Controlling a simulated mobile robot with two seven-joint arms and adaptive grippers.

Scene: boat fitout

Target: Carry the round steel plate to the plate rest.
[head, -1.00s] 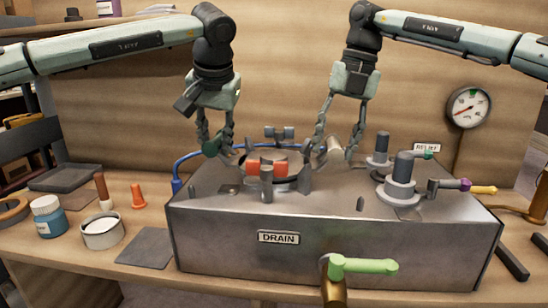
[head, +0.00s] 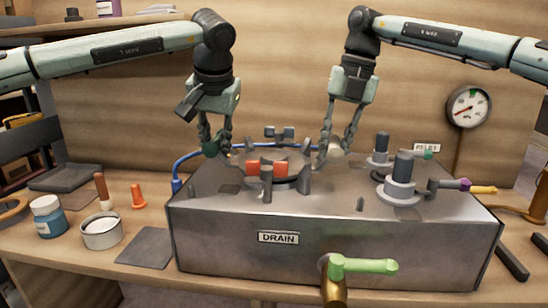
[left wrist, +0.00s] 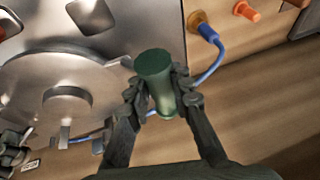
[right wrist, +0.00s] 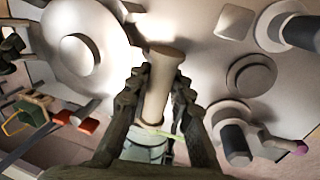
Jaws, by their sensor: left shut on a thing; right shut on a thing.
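The round steel plate (head: 285,154) is at the top of the steel box, among upright grey posts. It also shows in the left wrist view (left wrist: 35,75) and the right wrist view (right wrist: 108,42), with a raised hub. I cannot tell whether it touches the box. My left gripper (head: 215,147) is shut on a green handle (left wrist: 155,68) at the left side. My right gripper (head: 335,148) is shut on a cream handle (right wrist: 160,85) at the right side. Fingers partly hide both handles. I cannot make out the plate rest for certain.
The steel box (head: 340,238) fills the middle of the bench, with a green-handled drain valve (head: 362,266) in front. Capped fittings (head: 402,172) stand on its right. A jar (head: 47,217), a round tin (head: 101,232) and a dark mat (head: 146,248) lie to the left.

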